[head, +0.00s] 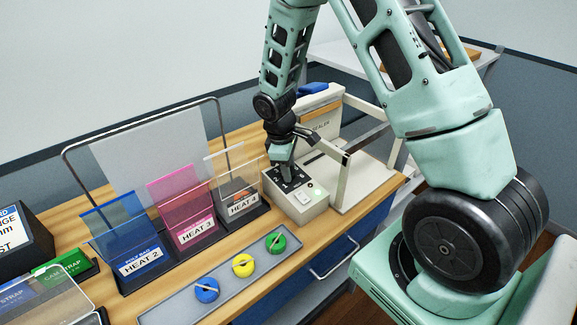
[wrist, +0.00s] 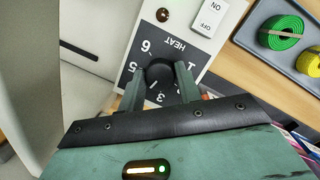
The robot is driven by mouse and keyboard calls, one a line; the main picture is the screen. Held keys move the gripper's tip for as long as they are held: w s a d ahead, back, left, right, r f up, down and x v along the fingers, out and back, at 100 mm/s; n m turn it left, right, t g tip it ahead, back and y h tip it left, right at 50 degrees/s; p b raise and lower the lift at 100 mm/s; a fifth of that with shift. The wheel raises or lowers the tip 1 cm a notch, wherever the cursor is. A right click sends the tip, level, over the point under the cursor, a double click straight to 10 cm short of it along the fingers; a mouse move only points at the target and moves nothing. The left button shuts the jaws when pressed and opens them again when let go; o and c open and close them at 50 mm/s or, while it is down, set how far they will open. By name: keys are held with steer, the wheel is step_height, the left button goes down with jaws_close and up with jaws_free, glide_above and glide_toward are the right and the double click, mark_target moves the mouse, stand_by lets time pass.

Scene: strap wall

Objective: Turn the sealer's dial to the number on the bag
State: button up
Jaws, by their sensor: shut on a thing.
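My gripper (head: 286,168) points down at the sealer's control box (head: 305,207). In the wrist view its two fingers are shut on the black round dial (wrist: 160,72), one on each side. The digits 6, 5, 3 and 1 and the word HEAT show around the dial; the fingers hide part of the scale. A pale mark shows on the dial's lower side near the 3, but its exact setting is hard to read. Three bags stand in a rack: a blue one labelled HEAT 2 (head: 125,235), a pink one labelled HEAT 3 (head: 185,207) and a clear one labelled HEAT 4 (head: 237,180).
An ON/OFF switch (wrist: 211,18) and a small dark red lamp (wrist: 163,15) sit beside the dial. The sealer's pale frame (head: 341,180) stands close at the right. A grey tray (head: 222,275) with blue, yellow and green rolls lies at the table's front edge.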

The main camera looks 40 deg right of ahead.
steer(key=shift+m, duration=0.7)
steer(key=o, duration=1)
steer(key=shift+c, duration=0.2)
steer(key=shift+r, duration=0.1)
step_height(320, 180, up, 17)
steer(key=w+a+b, duration=0.1)
steer(key=a+b, duration=0.1)
steer(key=b, duration=0.1)
